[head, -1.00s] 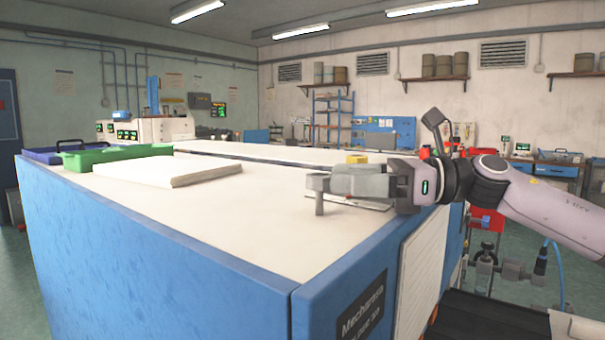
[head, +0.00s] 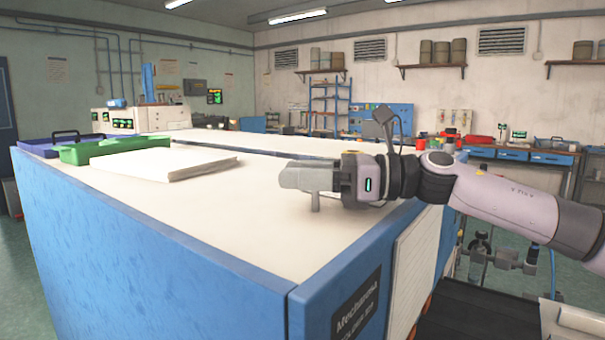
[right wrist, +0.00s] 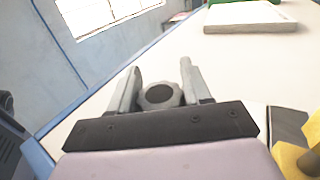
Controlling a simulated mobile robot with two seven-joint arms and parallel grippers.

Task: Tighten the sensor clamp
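A grey round knob with a dark centre (right wrist: 159,95), which looks like the clamp's knob, sits between the fingers of my right gripper (right wrist: 161,72) in the right wrist view. The fingers stand on both sides of it with little or no gap. I cannot tell whether they press on it. In the head view my right gripper (head: 283,175) reaches left, low over the white bench top (head: 240,215). A short grey post (head: 315,203) shows below it. The rest of the clamp and the sensor are hidden behind my gripper. My left gripper is not in view.
A white slab (head: 165,162) lies on the bench to the left, with a green tray (head: 88,150) and a blue tray (head: 35,151) behind. A yellow object (right wrist: 294,158) is beside my right gripper. The front-left bench top is clear.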

